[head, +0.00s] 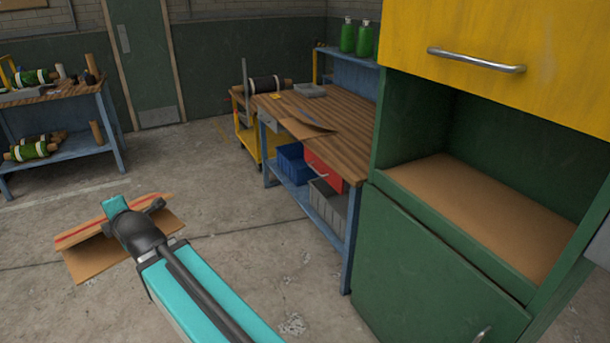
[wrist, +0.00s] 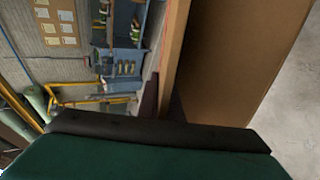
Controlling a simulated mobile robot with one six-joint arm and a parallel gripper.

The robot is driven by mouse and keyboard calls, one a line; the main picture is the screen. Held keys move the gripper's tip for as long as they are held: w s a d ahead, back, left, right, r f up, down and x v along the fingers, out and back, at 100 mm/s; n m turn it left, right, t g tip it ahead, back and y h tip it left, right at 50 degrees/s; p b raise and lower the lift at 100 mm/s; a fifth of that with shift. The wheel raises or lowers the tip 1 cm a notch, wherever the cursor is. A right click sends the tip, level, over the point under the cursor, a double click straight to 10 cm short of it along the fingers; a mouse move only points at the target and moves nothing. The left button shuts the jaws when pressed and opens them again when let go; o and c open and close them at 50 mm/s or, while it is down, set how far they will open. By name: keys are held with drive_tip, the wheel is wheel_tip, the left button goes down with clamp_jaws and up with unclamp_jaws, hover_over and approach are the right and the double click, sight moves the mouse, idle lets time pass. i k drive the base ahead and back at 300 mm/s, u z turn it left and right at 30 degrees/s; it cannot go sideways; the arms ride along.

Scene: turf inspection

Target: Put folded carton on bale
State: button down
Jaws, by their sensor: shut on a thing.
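The folded carton (head: 98,256) is brown cardboard with a red stripe along its upper edge. It is at the lower left of the head view, held in front of my arm above the concrete floor. My gripper (head: 132,215) is shut on it. The carton (wrist: 228,55) fills much of the right half of the wrist view as a large brown panel, close to the dark gripper part at the bottom. I cannot make out a bale in either view.
A wooden-topped workbench (head: 347,150) with a flat brown sheet (head: 303,127) on top stands at centre right. A green cabinet (head: 425,272) with a yellow drawer (head: 560,60) is close on the right. Another bench (head: 75,148) holds rolls at left. Floor between is open.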

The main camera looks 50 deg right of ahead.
sight(520, 227)
drive_tip(key=k, duration=0.85)
drive_tip(key=z, duration=0.15)
